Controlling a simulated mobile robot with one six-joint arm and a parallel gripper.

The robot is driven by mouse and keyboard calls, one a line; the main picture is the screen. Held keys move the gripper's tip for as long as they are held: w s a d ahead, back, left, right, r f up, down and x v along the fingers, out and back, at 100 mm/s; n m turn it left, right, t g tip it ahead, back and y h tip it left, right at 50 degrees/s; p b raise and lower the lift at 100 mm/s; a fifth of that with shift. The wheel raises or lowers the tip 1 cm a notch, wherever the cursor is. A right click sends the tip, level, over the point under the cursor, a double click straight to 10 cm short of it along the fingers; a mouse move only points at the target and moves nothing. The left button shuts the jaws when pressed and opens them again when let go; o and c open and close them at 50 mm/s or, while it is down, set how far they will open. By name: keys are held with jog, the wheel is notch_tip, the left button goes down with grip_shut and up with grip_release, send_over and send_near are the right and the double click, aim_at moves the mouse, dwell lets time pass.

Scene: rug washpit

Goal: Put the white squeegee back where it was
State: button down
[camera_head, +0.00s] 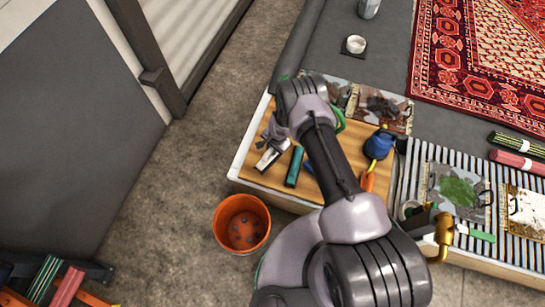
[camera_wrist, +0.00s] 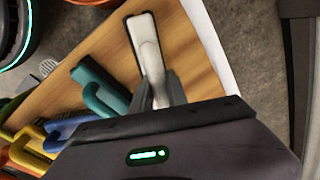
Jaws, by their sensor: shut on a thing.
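The white squeegee (camera_head: 267,159) is at the left end of the wooden bench top (camera_head: 248,163). In the wrist view the white squeegee (camera_wrist: 148,48) points away from my gripper, with a dark outline along its edge. My gripper (camera_head: 274,141) is shut on its near end; in the wrist view the fingers (camera_wrist: 158,92) are on both sides of it. I cannot tell whether it rests on the wood or hangs just above it. A teal tool (camera_head: 294,167) lies beside it, apart from it; it also shows in the wrist view (camera_wrist: 103,95).
Blue, yellow (camera_wrist: 32,138) and orange (camera_head: 367,181) tools lie further along the row. A blue jug (camera_head: 379,144) stands to the right. An orange bucket (camera_head: 241,223) stands on the floor in front. A red rug (camera_head: 478,60) lies at the upper right.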

notch_tip(320, 180, down, 4)
jog(key=shift+f+b, duration=0.25)
jog(key=shift+b, duration=0.85)
jog(key=shift+w+r, duration=0.1)
jog(key=shift+r, duration=0.1)
jog(key=shift+f, duration=0.15)
jog(key=c, duration=1.3)
grip_release()
